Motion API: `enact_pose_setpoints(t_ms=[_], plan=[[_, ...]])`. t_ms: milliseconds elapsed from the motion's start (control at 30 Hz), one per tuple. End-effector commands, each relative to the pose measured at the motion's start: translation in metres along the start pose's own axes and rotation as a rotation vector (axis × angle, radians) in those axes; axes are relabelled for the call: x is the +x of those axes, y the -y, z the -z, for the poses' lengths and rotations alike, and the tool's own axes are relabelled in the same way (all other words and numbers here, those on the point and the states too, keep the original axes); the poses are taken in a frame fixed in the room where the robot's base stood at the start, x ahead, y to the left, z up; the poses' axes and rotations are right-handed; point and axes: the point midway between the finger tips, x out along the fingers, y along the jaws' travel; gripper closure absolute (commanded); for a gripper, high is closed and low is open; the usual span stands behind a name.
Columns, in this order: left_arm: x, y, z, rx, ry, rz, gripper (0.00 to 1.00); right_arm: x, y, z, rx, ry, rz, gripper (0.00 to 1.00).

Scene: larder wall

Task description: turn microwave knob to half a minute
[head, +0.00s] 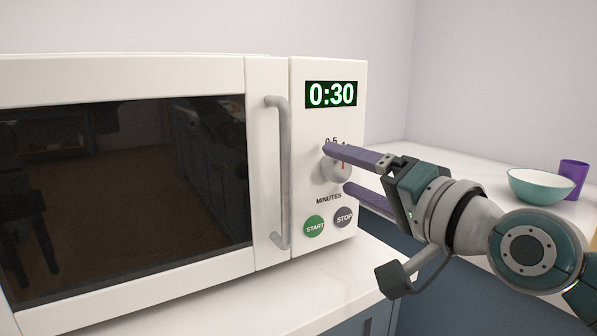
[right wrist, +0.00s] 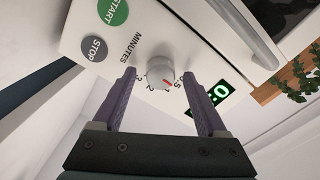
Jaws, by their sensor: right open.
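The white microwave (head: 150,72) stands at the left in the head view, its door shut. Its display (head: 331,94) reads 0:30 in green. The grey round knob (head: 331,172), with a red mark, sits below it; it also shows in the right wrist view (right wrist: 159,70). My right gripper (head: 337,168) is open, one purple finger on each side of the knob. In the right wrist view the fingertips show a gap to the knob on both sides. Part of the dial numbers is hidden by a finger. My left gripper is not in view.
The green START button (head: 314,226) and grey STOP button (head: 344,217) are just below the knob. A vertical door handle (head: 279,170) juts out left of it. A teal bowl (head: 540,186) and purple cup (head: 574,178) stand on the white counter at right.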

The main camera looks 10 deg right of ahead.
Motion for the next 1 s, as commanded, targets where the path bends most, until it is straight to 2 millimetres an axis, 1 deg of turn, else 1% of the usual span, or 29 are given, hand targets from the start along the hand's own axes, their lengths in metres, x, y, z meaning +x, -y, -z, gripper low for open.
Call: enact_pose_setpoints(t_ms=[167,267,600,700,833,1000], plan=[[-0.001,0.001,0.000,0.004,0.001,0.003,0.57,-0.003,0.000,0.000,0.001,0.000,0.000,0.25],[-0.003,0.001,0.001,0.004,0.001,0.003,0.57,-0.012,0.000,0.000,0.001,0.000,-0.001,0.25],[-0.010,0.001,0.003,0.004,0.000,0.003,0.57,-0.073,0.000,-0.001,0.000,0.003,-0.003,0.25],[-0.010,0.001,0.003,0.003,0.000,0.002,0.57,-0.087,-0.001,-0.001,0.000,0.002,-0.003,0.25],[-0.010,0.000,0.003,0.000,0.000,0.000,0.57,-0.096,0.000,0.000,0.000,0.000,0.000,0.25],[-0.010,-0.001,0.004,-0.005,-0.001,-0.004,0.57,-0.100,0.000,0.000,0.000,0.000,0.000,0.25]])
